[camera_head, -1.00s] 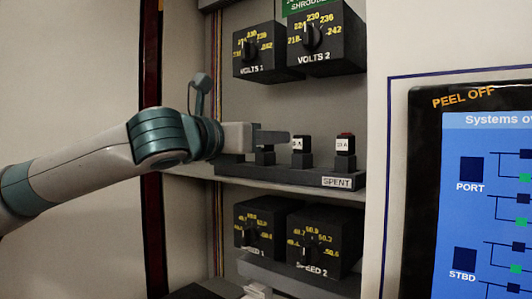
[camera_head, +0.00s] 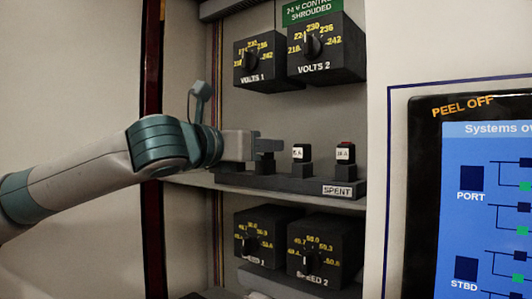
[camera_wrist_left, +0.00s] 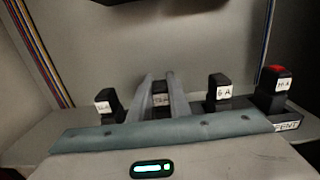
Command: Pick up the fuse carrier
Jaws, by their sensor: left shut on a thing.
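My left gripper (camera_head: 272,146) comes in from the left at the rack on the shelf. In the left wrist view its two fingers (camera_wrist_left: 161,96) are shut on a dark fuse carrier (camera_wrist_left: 160,100) with a white label, partly hidden between them. I cannot tell whether this carrier is clear of its seat. To its right stand a black carrier labelled 6 A (camera_wrist_left: 219,88) and a red-topped one labelled 10 A (camera_wrist_left: 276,84). Both also show in the head view, the black one (camera_head: 301,153) and the red-topped one (camera_head: 345,154). My right gripper is out of view.
The dark rack (camera_head: 290,182) has a SPENT label at its right end. Another carrier (camera_wrist_left: 108,104) stands left of the fingers. VOLTS dials (camera_head: 326,50) overhang above and SPEED dials (camera_head: 318,245) sit below. A large screen (camera_head: 490,200) is at right.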

